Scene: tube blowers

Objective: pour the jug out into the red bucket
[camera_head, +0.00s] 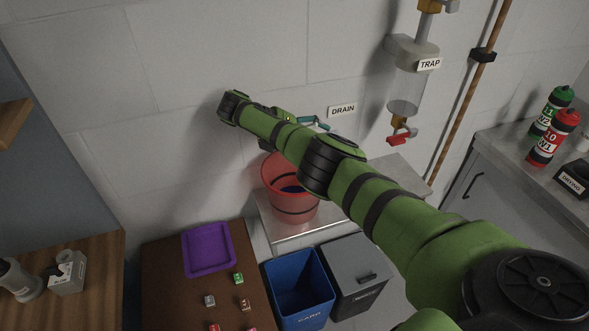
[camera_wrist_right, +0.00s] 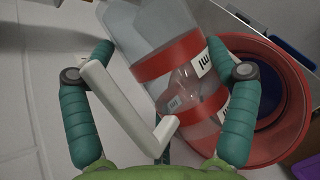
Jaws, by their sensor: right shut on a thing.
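The red bucket (camera_head: 279,174) stands upright on a metal shelf below the DRAIN sign in the head view, with something dark blue inside. In the right wrist view its round rim (camera_wrist_right: 265,150) shows at the right, behind the jug. The jug (camera_wrist_right: 147,35) is clear grey with red bands and white labels, and it looks tilted. My right gripper (camera_wrist_right: 160,60) is shut on the jug, its teal fingers either side of the pale handle (camera_wrist_right: 122,108). In the head view my right gripper (camera_head: 314,122) is mostly behind my arm, near the wall above the bucket; the jug is hidden there. My left gripper is out of view.
A TRAP vessel (camera_head: 405,92) and a copper pipe (camera_head: 468,88) are on the wall right of the bucket. A blue bin (camera_head: 299,291) and a grey bin (camera_head: 356,272) stand in front. A purple tray (camera_head: 208,249) and small blocks lie on the brown table. Bottles (camera_head: 552,140) stand at right.

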